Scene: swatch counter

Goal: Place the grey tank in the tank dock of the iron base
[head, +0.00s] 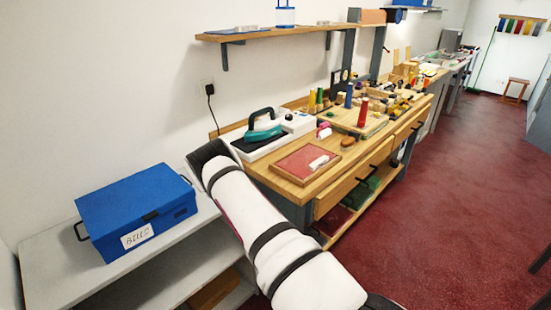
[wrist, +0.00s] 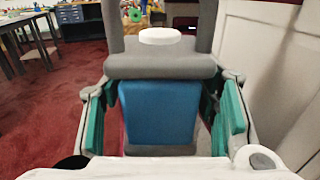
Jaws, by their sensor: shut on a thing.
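The grey tank (wrist: 160,66) fills the middle of the wrist view, with a white round cap on it, two grey uprights and a blue panel facing the camera. My gripper (wrist: 162,105) is shut on it, with teal-padded fingers at its left and right sides. In the head view my arm hides the gripper and the tank. The iron base (head: 245,151) is white with a dark plate, at the near left of the wooden counter. A teal iron rests on it. The white housing at its right end has small round parts; I cannot make out the tank dock.
A red-topped board (head: 293,167) with a whitish object lies in front of the base. A blue box (head: 137,207) stands on the grey shelf at left. A wall shelf (head: 285,33) hangs above. Several coloured pieces crowd the counter farther right. The red floor is open.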

